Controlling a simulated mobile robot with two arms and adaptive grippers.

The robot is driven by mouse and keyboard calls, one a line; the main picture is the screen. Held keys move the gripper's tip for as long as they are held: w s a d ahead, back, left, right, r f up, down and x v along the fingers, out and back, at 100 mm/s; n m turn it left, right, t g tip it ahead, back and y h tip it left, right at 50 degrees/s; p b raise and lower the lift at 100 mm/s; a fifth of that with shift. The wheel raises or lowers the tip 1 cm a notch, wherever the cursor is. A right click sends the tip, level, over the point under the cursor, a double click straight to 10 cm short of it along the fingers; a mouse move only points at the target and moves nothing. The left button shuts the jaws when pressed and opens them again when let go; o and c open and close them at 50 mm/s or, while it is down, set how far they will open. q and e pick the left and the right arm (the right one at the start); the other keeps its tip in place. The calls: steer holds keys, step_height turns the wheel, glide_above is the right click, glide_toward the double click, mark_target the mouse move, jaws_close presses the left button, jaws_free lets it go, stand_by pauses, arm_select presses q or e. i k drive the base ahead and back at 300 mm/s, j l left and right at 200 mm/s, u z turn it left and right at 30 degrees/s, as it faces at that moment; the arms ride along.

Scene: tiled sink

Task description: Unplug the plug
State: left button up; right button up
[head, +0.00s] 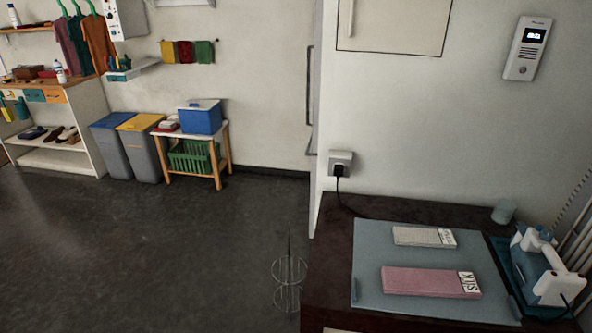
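A black plug (339,171) sits in a light grey wall socket (341,157) on the white wall, just above the back left corner of the dark table. Its black cord (350,208) hangs from the plug and runs down to the table. Neither of my grippers is in the head view.
The dark table (328,270) holds a grey-blue mat (368,262) with a grey packet (424,237) and a pink packet (430,282). A blue-and-white appliance (540,265) and a small cup (503,212) stand at right. A wire stand (288,275) is left of the table; open floor lies beyond.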

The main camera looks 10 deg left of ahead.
mark_target(338, 172)
steer(key=i+j, duration=0.3)
steer(key=j, duration=0.15)
steer(key=i+j, duration=0.25)
steer(key=j, duration=0.25)
steer(key=i+j, duration=0.3)
steer(key=j, duration=0.15)
steer(key=j+u, duration=0.05)
